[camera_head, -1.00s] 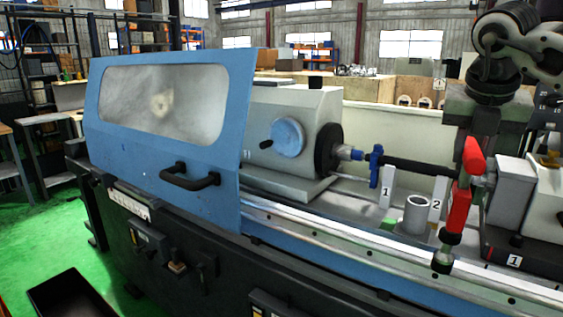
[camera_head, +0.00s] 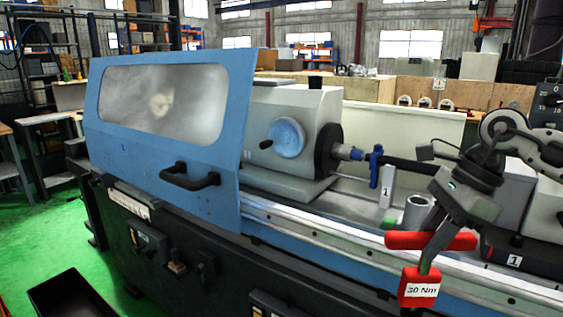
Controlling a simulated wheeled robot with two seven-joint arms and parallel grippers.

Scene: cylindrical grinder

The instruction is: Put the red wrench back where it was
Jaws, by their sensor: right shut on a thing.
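The red wrench has a red crossbar handle (camera_head: 405,240) and a red body (camera_head: 419,288) with a white "30 Nm" label. It is at the lower right of the head view, in front of the machine's rail. My right gripper (camera_head: 431,252) is shut on the wrench between the crossbar and the labelled body, partly covering it. The crossbar lies nearly level, and the body hangs below it towards the camera. My left gripper is not in view. An empty grey cup-like holder (camera_head: 416,213) stands behind the wrench, partly hidden by my gripper.
The cylindrical grinder fills the middle, with a blue door (camera_head: 150,150) and a black spindle (camera_head: 327,150). A blue clamp (camera_head: 375,167) and a holder marked "1" (camera_head: 386,188) stand on the bed. A blue-and-metal rail (camera_head: 320,240) runs along the front.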

